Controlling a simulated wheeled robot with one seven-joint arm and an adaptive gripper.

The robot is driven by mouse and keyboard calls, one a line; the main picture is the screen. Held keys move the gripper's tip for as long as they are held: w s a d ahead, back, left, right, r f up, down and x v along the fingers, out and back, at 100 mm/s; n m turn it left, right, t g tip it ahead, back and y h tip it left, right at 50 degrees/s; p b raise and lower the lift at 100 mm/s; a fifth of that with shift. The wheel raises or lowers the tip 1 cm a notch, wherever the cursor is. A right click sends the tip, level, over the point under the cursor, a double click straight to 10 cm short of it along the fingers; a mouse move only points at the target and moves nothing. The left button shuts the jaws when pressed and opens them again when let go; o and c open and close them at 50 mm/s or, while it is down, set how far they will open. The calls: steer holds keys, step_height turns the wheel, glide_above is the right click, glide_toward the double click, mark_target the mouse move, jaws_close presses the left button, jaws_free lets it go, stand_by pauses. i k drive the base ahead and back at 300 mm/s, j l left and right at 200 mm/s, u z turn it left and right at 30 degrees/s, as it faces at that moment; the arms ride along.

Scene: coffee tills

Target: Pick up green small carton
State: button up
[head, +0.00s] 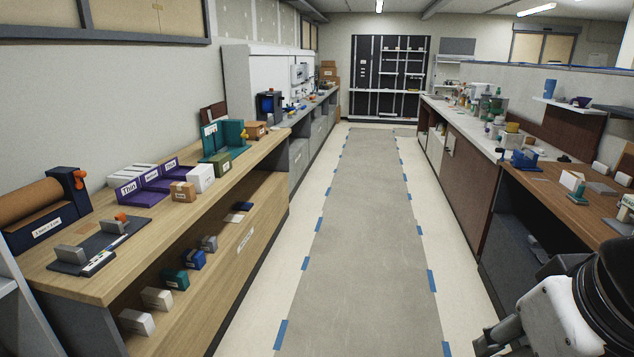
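A small olive-green carton (218,163) sits on the left wooden counter, just in front of an open teal holder (222,138). A teal-green small box (175,279) also lies on the open shelf below that counter. Part of my arm shows at the bottom right, and a grey metal part that looks like my gripper (495,338) juts out to its left over the floor. It is far from both boxes. The frame's lower edge and the arm hide most of it, so its opening cannot be seen.
Beside the olive-green carton are a white box (201,178), a brown carton (183,191) and purple trays (150,178). Several more small boxes line the lower shelf. The aisle floor (365,240) is clear between the counters. The right counter (540,182) is cluttered.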

mark_target(221, 161)
steer(key=i, duration=1.9)
steer(key=i+u, duration=0.2)
steer(key=i, duration=0.45)
steer(key=i+u, duration=0.25)
steer(key=i, duration=0.4)
steer(key=i+l+u, duration=0.2)
steer(key=i, duration=0.45)
steer(key=i+l+u, duration=0.2)
steer(key=i, duration=0.3)
steer(key=i+u, duration=0.2)
steer(key=i, duration=0.3)
